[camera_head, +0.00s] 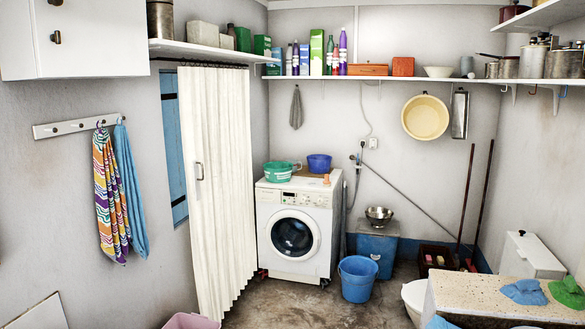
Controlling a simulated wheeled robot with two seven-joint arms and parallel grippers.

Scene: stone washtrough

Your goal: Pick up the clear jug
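I cannot make out a clear jug anywhere in the head view. Neither of my grippers is in the picture. A speckled stone surface (470,295) at the lower right carries a crumpled blue cloth (524,292) and a green cloth (568,293). The front part of this surface is cut off by the bottom edge of the picture.
A white washing machine (290,252) stands in the back corner with basins on top. A blue bucket (358,279) stands on the floor beside it. A pink tub (190,321) is at the bottom edge. The concrete floor (300,305) between is clear.

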